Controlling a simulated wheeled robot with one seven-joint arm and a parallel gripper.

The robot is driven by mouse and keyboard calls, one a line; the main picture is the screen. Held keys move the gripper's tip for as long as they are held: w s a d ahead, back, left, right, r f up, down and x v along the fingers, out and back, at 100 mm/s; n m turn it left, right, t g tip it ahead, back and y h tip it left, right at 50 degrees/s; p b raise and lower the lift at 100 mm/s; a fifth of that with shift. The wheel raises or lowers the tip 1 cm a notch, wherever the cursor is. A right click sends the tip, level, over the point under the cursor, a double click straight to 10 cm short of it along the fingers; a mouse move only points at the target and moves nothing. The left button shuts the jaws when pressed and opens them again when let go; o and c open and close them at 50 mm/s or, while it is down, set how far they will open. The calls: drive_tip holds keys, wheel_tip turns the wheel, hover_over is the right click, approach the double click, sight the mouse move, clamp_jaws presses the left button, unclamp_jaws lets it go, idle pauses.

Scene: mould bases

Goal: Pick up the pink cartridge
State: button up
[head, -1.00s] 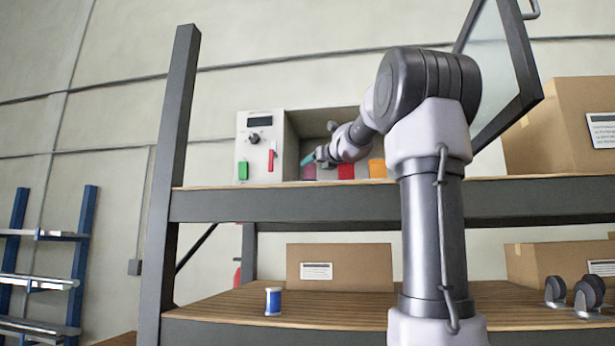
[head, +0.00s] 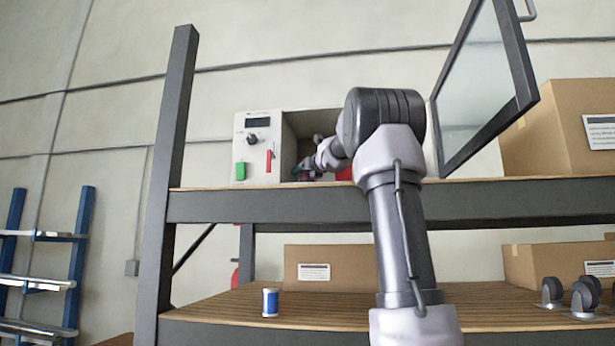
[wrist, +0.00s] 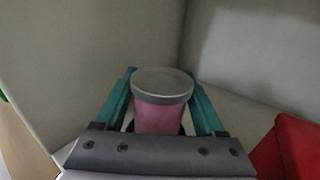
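The pink cartridge (wrist: 160,118) stands upright with a grey lid in the wrist view, inside the open machine. My gripper (wrist: 163,82) has its two teal fingers on either side of it. The fingertips are close to the lid's edges, and a narrow gap shows between the fingers and the pink body on both sides. In the head view my gripper (head: 306,171) is low in the machine's opening, and the cartridge is mostly hidden there.
The machine (head: 258,150) has a control panel on its left; its glass door (head: 480,88) stands open at the right. A red block (wrist: 290,150) is right of my gripper. Machine walls rise close behind and to the left. A cardboard box (head: 560,128) sits farther right.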

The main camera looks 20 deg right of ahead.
clamp_jaws()
drive_tip(key=shift+r, duration=0.15)
